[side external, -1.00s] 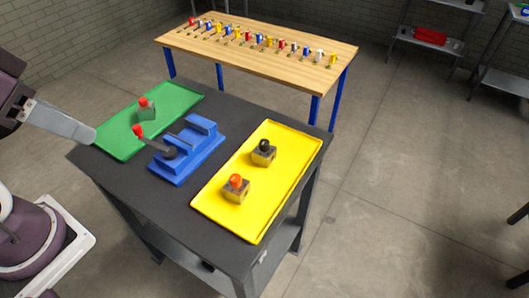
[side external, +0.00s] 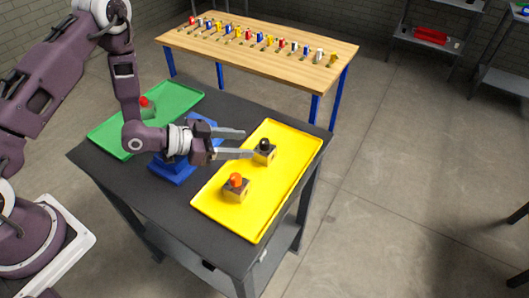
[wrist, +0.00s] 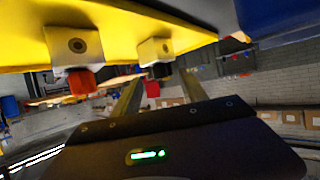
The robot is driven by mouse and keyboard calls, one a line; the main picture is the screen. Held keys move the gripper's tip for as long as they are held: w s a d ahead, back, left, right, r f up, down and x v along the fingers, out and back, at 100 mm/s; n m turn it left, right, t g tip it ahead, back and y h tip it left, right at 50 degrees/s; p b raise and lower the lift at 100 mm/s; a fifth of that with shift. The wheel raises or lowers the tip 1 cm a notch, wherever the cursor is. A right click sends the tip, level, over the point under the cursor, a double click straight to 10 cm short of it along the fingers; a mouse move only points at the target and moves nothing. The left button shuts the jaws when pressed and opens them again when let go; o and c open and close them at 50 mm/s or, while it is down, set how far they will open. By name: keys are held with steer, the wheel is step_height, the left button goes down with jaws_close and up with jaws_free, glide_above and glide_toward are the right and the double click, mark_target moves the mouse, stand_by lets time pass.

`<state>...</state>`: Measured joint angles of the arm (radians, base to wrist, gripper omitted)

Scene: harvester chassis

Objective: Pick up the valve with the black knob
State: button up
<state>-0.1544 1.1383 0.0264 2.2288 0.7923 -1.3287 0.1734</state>
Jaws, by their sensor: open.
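The valve with the black knob (side external: 264,155) stands upright on the yellow tray (side external: 283,180), toward its far part. It has a tan block body. My gripper (side external: 248,144) is open and empty, with its two fingers pointing right, just left of this valve in the side view. In the wrist view, which looks upside down, the black-knob valve (wrist: 154,51) appears beyond and between the two fingertips (wrist: 161,78). Whether a finger touches it, I cannot tell.
A second valve with an orange-red knob (side external: 236,187) stands on the near part of the yellow tray. The blue fixture (side external: 174,172) is partly hidden under my arm. A green tray (side external: 185,97) holds a red-knob valve (side external: 147,106). A wooden table (side external: 300,58) with several small parts stands behind.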

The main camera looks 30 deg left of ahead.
mark_target(265, 140)
steer(key=shift+d+f, duration=0.25)
steer(key=x, duration=0.4)
steer(key=r+x, duration=0.1)
steer(key=x, duration=0.1)
steer(key=shift+w+d, duration=0.2)
steer(key=shift+w, duration=0.4)
steer(key=shift+f, duration=0.1)
jaws_close()
